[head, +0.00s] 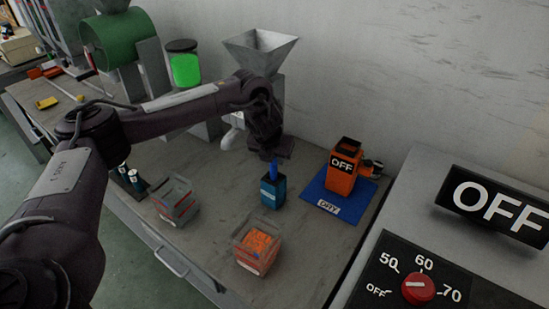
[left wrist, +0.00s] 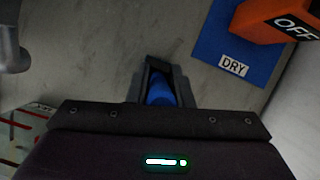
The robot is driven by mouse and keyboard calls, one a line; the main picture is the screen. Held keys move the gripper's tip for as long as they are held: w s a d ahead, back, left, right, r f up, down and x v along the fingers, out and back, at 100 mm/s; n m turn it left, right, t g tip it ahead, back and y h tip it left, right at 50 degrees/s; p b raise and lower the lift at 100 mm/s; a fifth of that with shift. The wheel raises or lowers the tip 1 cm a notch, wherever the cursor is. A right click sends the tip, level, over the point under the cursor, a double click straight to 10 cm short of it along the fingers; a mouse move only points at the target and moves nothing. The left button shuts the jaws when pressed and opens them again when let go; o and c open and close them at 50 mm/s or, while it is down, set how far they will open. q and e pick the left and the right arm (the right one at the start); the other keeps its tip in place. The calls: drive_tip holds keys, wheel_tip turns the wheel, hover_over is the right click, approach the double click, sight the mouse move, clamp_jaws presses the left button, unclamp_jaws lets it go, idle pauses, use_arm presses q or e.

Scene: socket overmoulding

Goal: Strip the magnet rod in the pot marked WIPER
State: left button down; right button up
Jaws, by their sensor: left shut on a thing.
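My left gripper (head: 272,157) points down over the bench and is shut on a blue rod (head: 273,169), likely the magnet rod. The blue rod (left wrist: 159,90) also shows between the fingers (left wrist: 160,78) in the left wrist view. Directly below stands a small dark teal pot (head: 272,192); its label is too small to read. The rod is upright, and its lower end is hidden at or inside the pot's mouth. I cannot tell how deep it sits. The right gripper is not in view.
A clear bin of orange granules (head: 245,261) stands in front, and another clear bin (head: 176,205) to the left. An orange box marked OFF (head: 341,180) stands on a blue DRY mat (head: 314,192) at right. A grey hopper (head: 262,45) stands behind.

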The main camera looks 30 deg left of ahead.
use_arm(q)
drive_tip(key=shift+r+p, duration=2.75)
drive_tip(key=shift+r, duration=1)
